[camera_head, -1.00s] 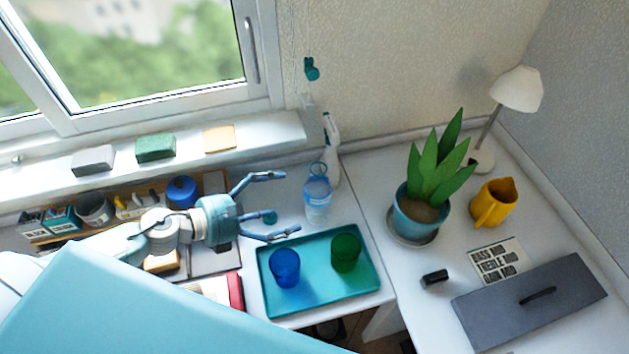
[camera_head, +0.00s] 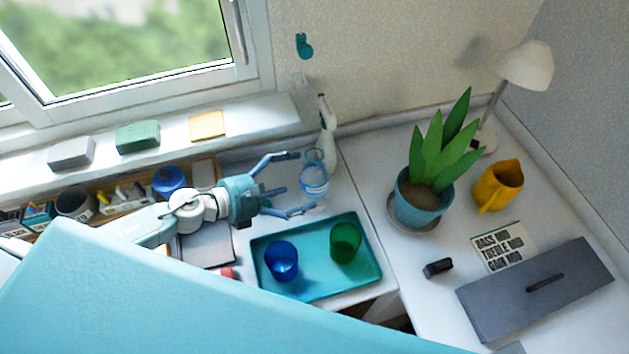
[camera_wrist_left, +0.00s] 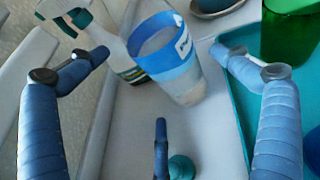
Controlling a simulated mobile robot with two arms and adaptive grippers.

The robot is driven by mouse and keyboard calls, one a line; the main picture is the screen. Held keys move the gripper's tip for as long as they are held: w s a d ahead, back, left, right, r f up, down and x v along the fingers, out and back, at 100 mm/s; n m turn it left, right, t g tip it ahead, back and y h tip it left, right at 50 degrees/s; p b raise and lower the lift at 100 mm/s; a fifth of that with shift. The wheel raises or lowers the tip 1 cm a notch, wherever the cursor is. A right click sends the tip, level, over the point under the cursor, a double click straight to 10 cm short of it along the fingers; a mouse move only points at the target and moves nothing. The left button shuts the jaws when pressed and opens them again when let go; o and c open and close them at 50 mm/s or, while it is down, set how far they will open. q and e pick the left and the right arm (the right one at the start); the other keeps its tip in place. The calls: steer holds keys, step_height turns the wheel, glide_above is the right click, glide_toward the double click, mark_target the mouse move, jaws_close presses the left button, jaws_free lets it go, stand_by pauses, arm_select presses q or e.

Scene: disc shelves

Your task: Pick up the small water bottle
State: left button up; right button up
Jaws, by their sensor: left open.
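The small water bottle (camera_head: 314,186), clear with a blue band, stands upright on the white desk behind the teal tray. In the left wrist view the bottle (camera_wrist_left: 168,62) appears large, ahead of the palm and between the fingertips in the picture. My left gripper (camera_head: 301,181) is open, coming from the left. Its fingers extend to either side of the bottle in the head view, and nothing is held. In the wrist view the gripper (camera_wrist_left: 160,54) shows two side fingers and a lower third finger. Contact with the bottle cannot be told. My right gripper is not in view.
A white spray bottle (camera_head: 327,142) stands close behind the bottle. The teal tray (camera_head: 318,288) in front holds a blue cup (camera_head: 281,261) and a green cup (camera_head: 345,242). A potted plant (camera_head: 420,204) stands to the right. A small teal object (camera_wrist_left: 181,167) lies below the gripper.

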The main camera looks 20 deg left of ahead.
arm_select(q)
steer(key=p+x, duration=0.1)
steer(key=x, duration=0.3)
steer(key=shift+d+f+p, duration=0.2)
steer(key=shift+p, duration=0.1)
steer(key=shift+w+d+f, duration=0.25)
steer(key=shift+f, duration=0.1)
steer(key=c, duration=1.7)
steer(key=shift+r, duration=0.1)
steer(key=shift+c, duration=0.3)
steer(key=shift+r, duration=0.15)
